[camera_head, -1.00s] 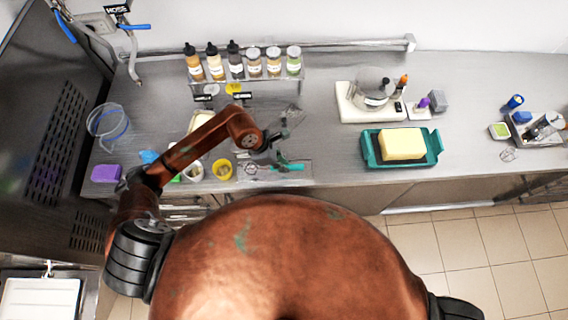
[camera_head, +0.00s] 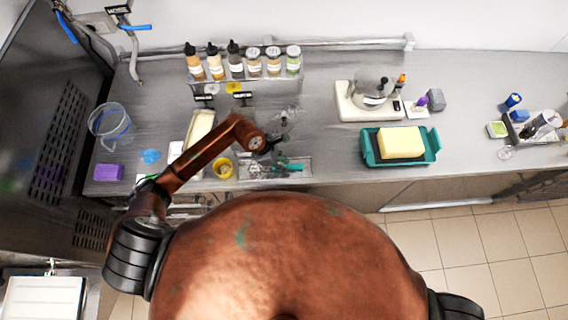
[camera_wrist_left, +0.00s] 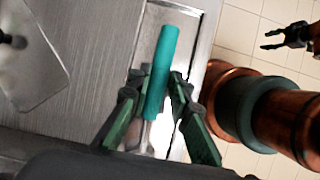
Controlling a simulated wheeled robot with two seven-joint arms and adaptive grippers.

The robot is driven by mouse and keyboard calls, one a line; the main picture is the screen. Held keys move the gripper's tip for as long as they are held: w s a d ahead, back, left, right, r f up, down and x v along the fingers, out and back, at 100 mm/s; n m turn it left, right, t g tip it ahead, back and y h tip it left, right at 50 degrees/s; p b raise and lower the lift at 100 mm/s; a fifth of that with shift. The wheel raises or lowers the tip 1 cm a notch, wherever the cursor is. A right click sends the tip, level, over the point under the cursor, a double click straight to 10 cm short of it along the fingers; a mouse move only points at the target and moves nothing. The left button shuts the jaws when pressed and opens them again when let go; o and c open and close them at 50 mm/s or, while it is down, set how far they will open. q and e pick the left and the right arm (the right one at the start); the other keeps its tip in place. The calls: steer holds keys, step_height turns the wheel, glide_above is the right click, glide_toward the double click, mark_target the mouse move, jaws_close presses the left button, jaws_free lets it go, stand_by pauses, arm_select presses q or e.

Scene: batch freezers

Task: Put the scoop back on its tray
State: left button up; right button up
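The scoop has a teal handle (camera_head: 291,167), seen in the head view at the right part of a shallow metal tray (camera_head: 306,177) near the counter's front edge. In the left wrist view the scoop handle (camera_wrist_left: 161,72) runs lengthwise between the two fingers of my left gripper (camera_wrist_left: 157,82). The fingers stand on either side of it with narrow gaps and look open. The metal tray (camera_wrist_left: 187,35) lies beneath it. The scoop's bowl is mostly hidden by my gripper. My right gripper (camera_wrist_left: 268,39) shows at the wrist view's upper right, open and empty, away from the scoop.
A clear container (camera_head: 291,115) is just behind my left gripper. A yellow cup (camera_head: 223,168) stands left of the tray. A teal tray (camera_head: 433,157) with a yellow block (camera_head: 402,143) is to the right. Bare counter lies between it and the metal tray.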

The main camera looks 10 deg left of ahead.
mark_target(272, 167)
arm_select(q)
steer(key=o, duration=0.3)
steer(key=shift+o, duration=0.2)
steer(key=shift+r, duration=0.15)
steer(key=shift+a+r, duration=0.1)
steer(key=shift+r, duration=0.15)
steer(key=b+v, duration=0.2)
steer(key=v, duration=0.9)
steer(key=shift+r, duration=0.25)
